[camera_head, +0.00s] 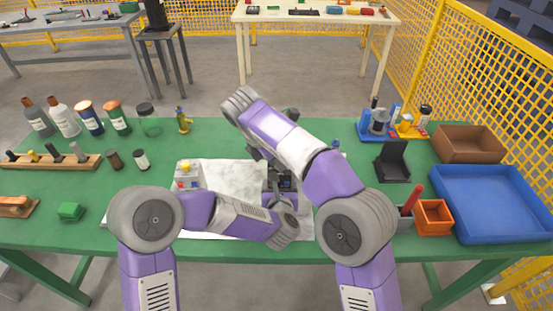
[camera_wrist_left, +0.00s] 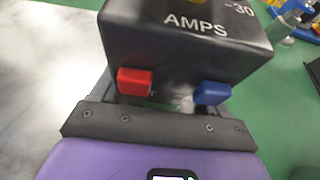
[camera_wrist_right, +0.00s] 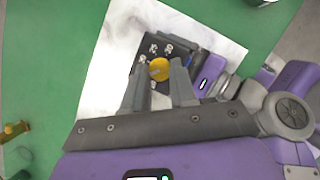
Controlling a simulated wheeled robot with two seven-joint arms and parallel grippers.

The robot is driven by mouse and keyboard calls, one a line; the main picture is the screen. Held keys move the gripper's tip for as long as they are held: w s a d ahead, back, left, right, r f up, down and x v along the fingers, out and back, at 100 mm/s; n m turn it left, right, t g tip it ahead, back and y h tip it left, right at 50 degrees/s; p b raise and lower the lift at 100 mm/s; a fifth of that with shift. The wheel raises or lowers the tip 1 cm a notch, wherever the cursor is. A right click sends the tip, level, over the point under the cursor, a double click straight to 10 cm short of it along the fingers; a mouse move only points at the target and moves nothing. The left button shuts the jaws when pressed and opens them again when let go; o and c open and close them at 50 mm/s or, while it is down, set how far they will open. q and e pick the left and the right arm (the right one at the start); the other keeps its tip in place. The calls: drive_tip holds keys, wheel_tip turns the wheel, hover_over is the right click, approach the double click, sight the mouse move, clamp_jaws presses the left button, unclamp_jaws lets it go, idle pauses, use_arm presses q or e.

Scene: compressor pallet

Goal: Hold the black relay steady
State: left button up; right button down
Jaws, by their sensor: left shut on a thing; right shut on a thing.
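The black relay (camera_wrist_left: 188,45) is a black box marked "AMPS" and "-30", with a red terminal (camera_wrist_left: 134,82) and a blue terminal (camera_wrist_left: 212,93) on its near face. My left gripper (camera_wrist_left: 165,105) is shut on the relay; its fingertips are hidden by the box. In the right wrist view the relay (camera_wrist_right: 150,50) shows from above, with several silver screws and a round yellow knob (camera_wrist_right: 159,69). My right gripper (camera_wrist_right: 158,84) comes from above, its fingers shut on the yellow knob. In the head view my right arm hides most of the relay.
A white sheet (camera_head: 235,175) lies under the work on the green table. A white block with coloured buttons (camera_head: 187,174) stands left of the grippers. Bottles (camera_head: 62,118) line the back left. A blue tray (camera_head: 490,200), brown box (camera_head: 468,143) and orange bin (camera_head: 433,216) stand right.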

drive_tip(key=shift+m, duration=0.3)
drive_tip(key=c, duration=0.9)
unclamp_jaws()
drive_tip(key=shift+a+r, duration=0.1)
drive_tip(key=shift+r, duration=0.05)
drive_tip(key=shift+v, duration=3.6)
use_arm(q)
drive_tip(key=o, duration=1.3)
